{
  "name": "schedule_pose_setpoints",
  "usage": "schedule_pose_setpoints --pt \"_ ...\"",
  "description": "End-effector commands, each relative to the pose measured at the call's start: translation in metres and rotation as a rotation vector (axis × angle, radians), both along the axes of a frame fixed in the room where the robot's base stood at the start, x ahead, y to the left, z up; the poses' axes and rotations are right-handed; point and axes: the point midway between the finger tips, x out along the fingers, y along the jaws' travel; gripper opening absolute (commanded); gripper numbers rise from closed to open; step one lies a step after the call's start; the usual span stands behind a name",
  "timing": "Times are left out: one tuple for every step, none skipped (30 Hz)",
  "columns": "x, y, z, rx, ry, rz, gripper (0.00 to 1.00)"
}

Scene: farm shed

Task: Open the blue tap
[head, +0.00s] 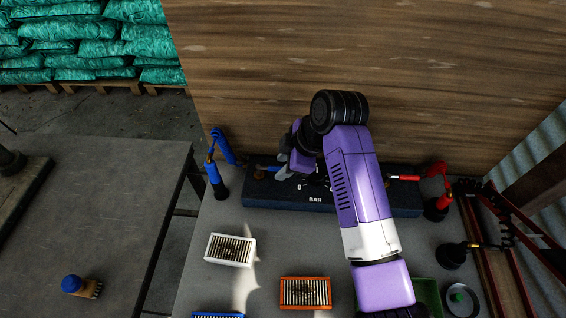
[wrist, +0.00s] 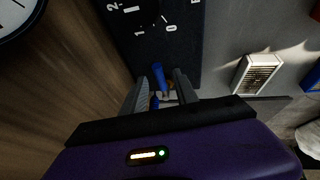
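The blue tap has a small blue lever (head: 268,167) on a brass body (head: 259,173) at the left end of the dark panel (head: 406,202) marked "BAR". In the wrist view the lever (wrist: 159,76) lies between my two fingers. My gripper (head: 284,168) is at the tap in the head view, its fingertips partly hidden by the arm. In the wrist view my gripper (wrist: 161,88) has its fingers apart, one on each side of the lever, with gaps showing. I cannot tell whether either finger touches it.
A blue hose (head: 222,146) stands left of the panel; a red tap (head: 403,178) and red hose (head: 438,172) are at its right end. A wooden wall (head: 240,60) rises close behind. White (head: 230,250) and orange (head: 305,293) framed filters lie in front.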

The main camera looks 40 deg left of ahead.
Motion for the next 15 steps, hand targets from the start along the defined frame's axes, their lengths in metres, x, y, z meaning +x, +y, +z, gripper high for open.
schedule_pose_setpoints --pt "-0.0002 0.0009 -0.0020 0.000 0.000 0.000 0.35" --pt "-0.0001 0.0011 -0.0027 0.000 0.000 0.000 0.35" --pt "-0.0001 0.0013 -0.0032 0.000 0.000 0.000 0.35" --pt "0.0000 0.0015 -0.0034 0.001 -0.001 0.000 0.35" --pt "0.0000 0.0015 -0.0034 0.001 -0.001 0.000 0.35" --pt "0.0000 0.0015 -0.0034 0.001 -0.001 0.000 0.35" --pt "0.0000 0.0014 -0.0033 0.001 -0.001 0.000 0.35" --pt "0.0000 0.0015 -0.0033 0.001 -0.001 0.000 0.35" --pt "0.0000 0.0014 -0.0032 0.001 -0.001 0.000 0.35" --pt "0.0000 0.0014 -0.0032 0.001 -0.001 0.000 0.29" --pt "0.0000 0.0014 -0.0032 0.001 -0.001 0.000 0.23" --pt "0.0000 0.0014 -0.0031 0.001 -0.001 0.000 0.16" --pt "0.0000 0.0014 -0.0031 0.001 -0.001 0.000 0.10" --pt "0.0000 0.0014 -0.0030 0.001 -0.001 0.000 0.04" --pt "0.0000 0.0014 -0.0030 0.001 -0.001 0.000 0.00"
